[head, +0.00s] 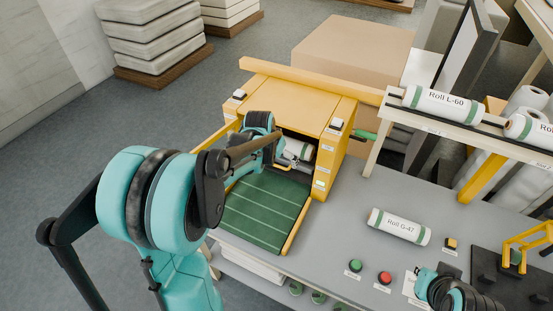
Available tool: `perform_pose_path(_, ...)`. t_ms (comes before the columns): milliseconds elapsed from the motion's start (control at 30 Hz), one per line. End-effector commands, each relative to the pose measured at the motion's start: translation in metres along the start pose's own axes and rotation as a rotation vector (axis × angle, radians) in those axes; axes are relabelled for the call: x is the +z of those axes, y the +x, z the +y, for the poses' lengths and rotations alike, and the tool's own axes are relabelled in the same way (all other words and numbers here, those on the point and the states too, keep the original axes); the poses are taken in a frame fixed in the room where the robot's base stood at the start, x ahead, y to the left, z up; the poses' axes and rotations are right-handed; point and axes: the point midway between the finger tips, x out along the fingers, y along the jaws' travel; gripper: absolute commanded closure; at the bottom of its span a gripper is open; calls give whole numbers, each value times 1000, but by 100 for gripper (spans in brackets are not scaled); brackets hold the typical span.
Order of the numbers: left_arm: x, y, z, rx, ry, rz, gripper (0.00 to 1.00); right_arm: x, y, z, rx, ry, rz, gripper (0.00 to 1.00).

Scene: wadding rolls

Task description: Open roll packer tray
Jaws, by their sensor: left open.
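The yellow roll packer (290,100) stands on the grey bench. Its green, white-lined tray surface (262,215) slopes out from the front opening between yellow side rails. A white roll with a green end band (298,149) lies inside the opening, partly hidden. My left gripper (287,164) is at the front of the opening, just below that roll and over the tray's upper end. It is open, with its fingers small and partly hidden by my arm; I cannot tell whether they touch anything. Part of my right arm shows at the bottom right, its gripper out of sight.
Roll G-47 (398,227) lies on the bench. A green button (355,265) and a red button (385,277) are in front of it. A rack holds Roll L-60 (439,103) at the upper right. A black board with yellow holders (525,245) is at the right.

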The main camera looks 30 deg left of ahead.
Motion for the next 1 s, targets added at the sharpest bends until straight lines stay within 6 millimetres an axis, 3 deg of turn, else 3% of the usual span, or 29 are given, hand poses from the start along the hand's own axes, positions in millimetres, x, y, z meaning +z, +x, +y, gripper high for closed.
perform_pose_path(100,-12,24,-19,6,-2,-19,0,-5,-8,0,0,0,0,100)
perform_pose_path(233,-15,40,-30,9,1,-30,0,-7,-10,0,0,0,0,100)
perform_pose_path(367,-15,52,-32,11,2,-33,0,-5,-8,0,0,0,0,100)
perform_pose_path(733,-13,109,-30,11,2,-32,0,3,4,0,0,0,0,100)
perform_pose_path(1000,-13,121,-30,10,1,-32,0,4,5,0,0,0,0,100)
